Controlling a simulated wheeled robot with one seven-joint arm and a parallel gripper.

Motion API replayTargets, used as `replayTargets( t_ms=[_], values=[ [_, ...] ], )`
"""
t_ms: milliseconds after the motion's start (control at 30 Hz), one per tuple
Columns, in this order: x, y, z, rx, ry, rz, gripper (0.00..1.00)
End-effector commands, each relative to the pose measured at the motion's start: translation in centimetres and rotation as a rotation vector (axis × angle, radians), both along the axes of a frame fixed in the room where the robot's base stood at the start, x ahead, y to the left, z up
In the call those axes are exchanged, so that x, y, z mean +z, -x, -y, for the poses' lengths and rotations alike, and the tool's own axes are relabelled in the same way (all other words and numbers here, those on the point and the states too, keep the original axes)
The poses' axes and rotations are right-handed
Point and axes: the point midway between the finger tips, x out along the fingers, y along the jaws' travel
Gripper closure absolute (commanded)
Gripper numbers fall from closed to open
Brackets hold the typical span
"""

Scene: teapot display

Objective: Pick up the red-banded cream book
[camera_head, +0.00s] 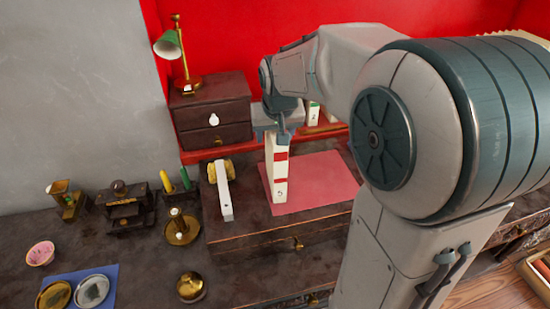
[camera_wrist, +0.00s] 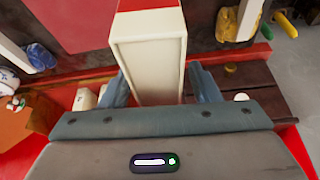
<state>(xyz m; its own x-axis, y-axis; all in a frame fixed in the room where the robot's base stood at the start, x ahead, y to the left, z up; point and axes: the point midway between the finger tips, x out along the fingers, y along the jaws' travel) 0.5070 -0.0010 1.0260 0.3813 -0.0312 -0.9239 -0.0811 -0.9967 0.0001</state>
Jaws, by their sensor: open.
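The red-banded cream book (camera_head: 279,172) stands upright at the left edge of a pink mat (camera_head: 322,178) on the desk. Its spine has red bands and a small mark near the bottom. My gripper (camera_head: 281,134) is at the book's upper end. In the wrist view the cream book (camera_wrist: 149,62) lies between the two open fingers of my gripper (camera_wrist: 162,84), with one finger on each side. A small gap shows near the right finger; I cannot tell whether the left finger touches. My gripper partly hides the book's top in the head view.
A dark drawer box (camera_head: 210,112) with a green lamp (camera_head: 170,46) stands behind left. A red ledge (camera_head: 200,155) runs behind. The mat's right part is clear.

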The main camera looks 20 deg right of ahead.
Motion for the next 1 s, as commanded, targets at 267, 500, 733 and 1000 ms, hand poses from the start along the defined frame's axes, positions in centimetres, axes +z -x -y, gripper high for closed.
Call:
replayTargets(
  t_ms=[267, 500, 733, 1000],
  values=[
    [0.0, 0.0, 0.0, 0.0, 0.0, 0.0, 0.66],
    [0.0, 0.0, 0.0, 0.0, 0.0, 0.0, 1.0],
    [0.2, -0.1, 0.0, 0.0, 0.0, 0.003, 1.0],
    [1.2, -0.1, 0.0, 0.0, 0.0, 0.005, 1.0]
  ],
)
